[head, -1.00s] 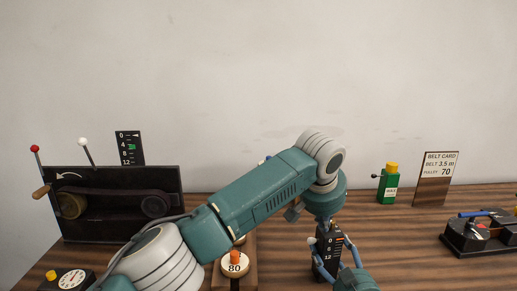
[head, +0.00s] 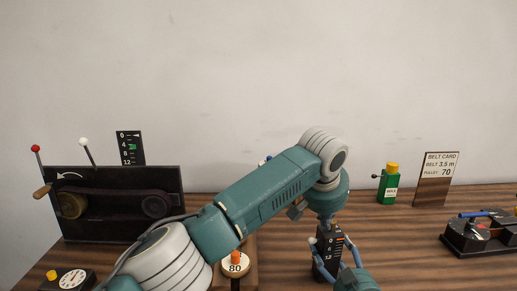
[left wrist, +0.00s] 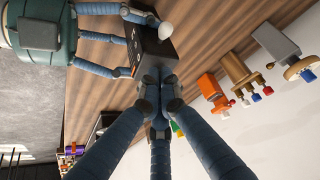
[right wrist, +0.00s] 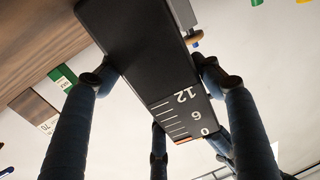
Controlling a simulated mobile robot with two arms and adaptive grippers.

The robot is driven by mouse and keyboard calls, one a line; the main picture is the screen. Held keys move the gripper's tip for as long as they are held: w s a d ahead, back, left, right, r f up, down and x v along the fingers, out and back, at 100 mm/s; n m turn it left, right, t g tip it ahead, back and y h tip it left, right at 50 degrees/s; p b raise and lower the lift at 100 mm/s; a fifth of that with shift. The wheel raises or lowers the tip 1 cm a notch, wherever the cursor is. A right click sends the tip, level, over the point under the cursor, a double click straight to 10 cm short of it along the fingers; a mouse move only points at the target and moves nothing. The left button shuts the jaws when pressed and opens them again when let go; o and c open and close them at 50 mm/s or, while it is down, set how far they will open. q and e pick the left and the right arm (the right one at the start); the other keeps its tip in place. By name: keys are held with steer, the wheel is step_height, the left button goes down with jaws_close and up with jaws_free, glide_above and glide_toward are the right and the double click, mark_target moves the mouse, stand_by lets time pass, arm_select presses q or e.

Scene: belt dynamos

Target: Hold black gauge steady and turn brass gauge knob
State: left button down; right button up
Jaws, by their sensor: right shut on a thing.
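The black gauge (head: 323,262) stands upright on the wooden bench in the head view. In the right wrist view the gauge (right wrist: 135,50) shows a white 0, 6, 12 scale, with an orange mark near 0. My right gripper (right wrist: 152,75) is shut on the gauge body, one finger on each side. My left gripper (left wrist: 160,92) reaches down from above, its blue fingers drawn in close around the top end of the gauge (left wrist: 150,50). The brass knob is hidden by these fingers and the left hand. I cannot tell whether they grip it.
A belt machine (head: 120,190) with levers stands at the left. A round dial marked 80 (head: 235,266) is close beside my left arm. A green bottle-like block (head: 388,187), a belt card (head: 436,178) and a black device (head: 480,234) stand at the right.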

arm_select(q)
steer(key=shift+s+d+f, duration=0.1)
steer(key=shift+f, duration=0.1)
steer(key=shift+s+d+f, duration=0.1)
steer(key=shift+s+d, duration=0.35)
steer(key=shift+d, duration=0.3)
steer(key=shift+s+d, duration=0.1)
steer(key=shift+s, duration=0.05)
stand_by(0.3)
step_height(320, 180, up, 6)
steer(key=shift+a+r, duration=0.2)
steer(key=shift+a, duration=0.05)
stand_by(0.4)
